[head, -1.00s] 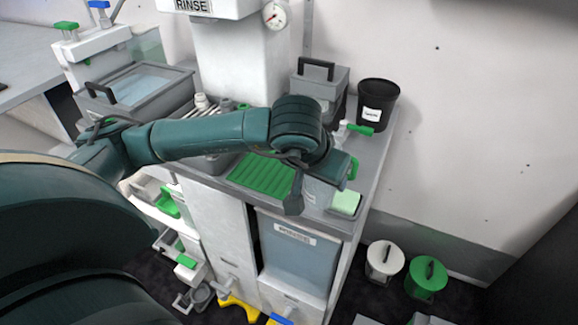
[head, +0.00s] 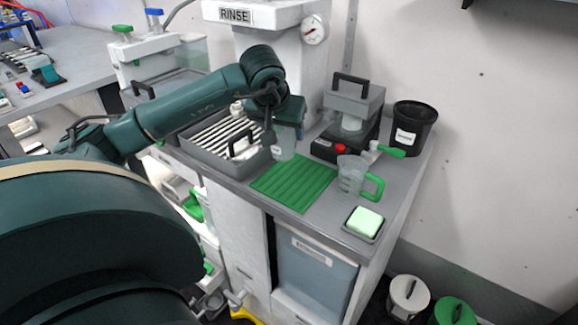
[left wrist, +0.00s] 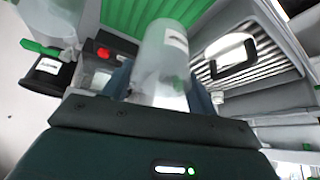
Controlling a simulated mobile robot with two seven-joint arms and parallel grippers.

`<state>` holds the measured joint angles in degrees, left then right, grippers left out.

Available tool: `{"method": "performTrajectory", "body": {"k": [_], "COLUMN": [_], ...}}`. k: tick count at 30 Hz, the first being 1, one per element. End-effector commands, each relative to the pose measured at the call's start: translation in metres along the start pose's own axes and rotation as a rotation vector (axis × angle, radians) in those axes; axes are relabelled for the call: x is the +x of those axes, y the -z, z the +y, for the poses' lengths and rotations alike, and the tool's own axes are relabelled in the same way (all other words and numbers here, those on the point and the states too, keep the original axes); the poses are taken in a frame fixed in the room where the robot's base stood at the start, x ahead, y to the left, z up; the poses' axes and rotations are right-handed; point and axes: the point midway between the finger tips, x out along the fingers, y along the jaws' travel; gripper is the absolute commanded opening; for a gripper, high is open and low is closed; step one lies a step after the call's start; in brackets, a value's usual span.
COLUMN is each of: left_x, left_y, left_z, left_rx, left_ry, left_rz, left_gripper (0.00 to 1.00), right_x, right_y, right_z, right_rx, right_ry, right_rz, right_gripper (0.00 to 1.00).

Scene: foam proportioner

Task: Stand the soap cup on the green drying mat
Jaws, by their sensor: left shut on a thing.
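The soap cup (head: 284,147) is a clear, cloudy cup with a white label. My left gripper (head: 288,124) is shut on it at the back edge of the green drying mat (head: 294,184). In the left wrist view the cup (left wrist: 166,58) sits between the fingers (left wrist: 160,95), with part of the mat (left wrist: 150,14) behind it. The gripper hides the cup's top in the head view. I cannot tell whether its base touches anything. The ribbed mat lies flat and bare on the grey counter. My right gripper is not in view.
A clear jug with a green handle (head: 352,176) stands right of the mat. A pale green block in a dish (head: 365,220) sits at the front right. The grey rod tray (head: 207,150) is at the left. A device with a red button (head: 340,149) and a black bucket (head: 413,128) are behind.

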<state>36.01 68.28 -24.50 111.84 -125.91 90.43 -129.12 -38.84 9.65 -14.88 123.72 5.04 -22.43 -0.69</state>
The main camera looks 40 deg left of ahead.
Motion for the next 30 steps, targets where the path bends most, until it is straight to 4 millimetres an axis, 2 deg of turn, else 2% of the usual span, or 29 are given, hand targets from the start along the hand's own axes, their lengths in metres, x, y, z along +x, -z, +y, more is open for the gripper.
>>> {"method": "performTrajectory", "body": {"k": [3,8,15,28,29,30], "left_x": [0.018,0.030,0.059,0.066,0.064,0.064], "left_y": [-0.011,-0.018,-0.034,-0.038,-0.037,-0.037], "left_z": [0.001,0.001,0.001,0.001,0.001,0.001], "left_rx": [0.001,0.001,0.001,0.001,0.001,0.001], "left_ry": [-0.001,-0.002,-0.002,-0.002,-0.002,-0.002], "left_rz": [-0.002,-0.001,-0.001,0.002,0.002,0.002], "left_gripper": [0.36,0.36,0.36,0.36,0.60,0.64], "right_x": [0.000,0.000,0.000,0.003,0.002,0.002], "right_y": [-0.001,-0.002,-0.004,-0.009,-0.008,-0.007], "right_z": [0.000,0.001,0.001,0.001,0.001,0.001], "right_rx": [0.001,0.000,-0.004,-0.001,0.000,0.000], "right_ry": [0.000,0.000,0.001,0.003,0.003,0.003], "right_rz": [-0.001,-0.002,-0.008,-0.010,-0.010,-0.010], "right_gripper": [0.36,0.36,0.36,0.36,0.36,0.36]}}
